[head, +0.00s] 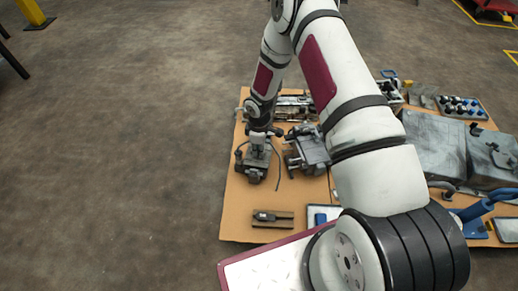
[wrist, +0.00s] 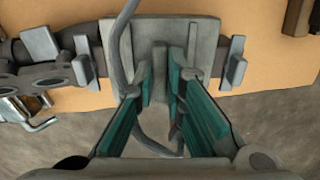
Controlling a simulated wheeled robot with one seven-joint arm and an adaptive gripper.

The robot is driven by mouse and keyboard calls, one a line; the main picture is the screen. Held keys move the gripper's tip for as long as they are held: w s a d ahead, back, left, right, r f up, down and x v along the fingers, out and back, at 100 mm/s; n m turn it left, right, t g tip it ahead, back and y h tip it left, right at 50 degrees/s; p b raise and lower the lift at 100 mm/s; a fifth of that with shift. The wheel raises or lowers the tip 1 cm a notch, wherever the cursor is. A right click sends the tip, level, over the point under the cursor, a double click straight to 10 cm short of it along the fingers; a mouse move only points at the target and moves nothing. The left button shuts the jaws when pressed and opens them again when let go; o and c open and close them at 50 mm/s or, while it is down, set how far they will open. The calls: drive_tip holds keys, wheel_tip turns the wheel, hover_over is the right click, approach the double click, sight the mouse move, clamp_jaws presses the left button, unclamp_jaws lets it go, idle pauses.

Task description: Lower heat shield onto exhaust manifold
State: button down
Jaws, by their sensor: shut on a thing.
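My gripper (wrist: 160,88), with teal-lined fingers, is shut on the upright tab in the middle of the heat shield, a flat grey plate (wrist: 203,40). The plate lies across the dark exhaust manifold (wrist: 65,73) in the wrist view. Manifold pipe and flanges show on both sides of it; the middle is hidden beneath. I cannot tell whether plate and manifold touch. In the head view my gripper (head: 259,134) points down over the manifold assembly (head: 252,168) at the left of the tan board.
A grey cable (wrist: 117,45) runs close beside the left finger and loops below the plate. Another grey machine part (head: 308,149) stands just right of my gripper. The tan board (head: 240,215) also holds a small dark tool (head: 270,216). Floor to the left is clear.

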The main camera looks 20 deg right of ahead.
drive_tip(key=shift+f+b, duration=0.3)
drive_tip(key=shift+f, duration=0.2)
idle(0.6)
drive_tip(key=c, duration=1.6)
unclamp_jaws()
drive_tip(key=shift+o, duration=0.2)
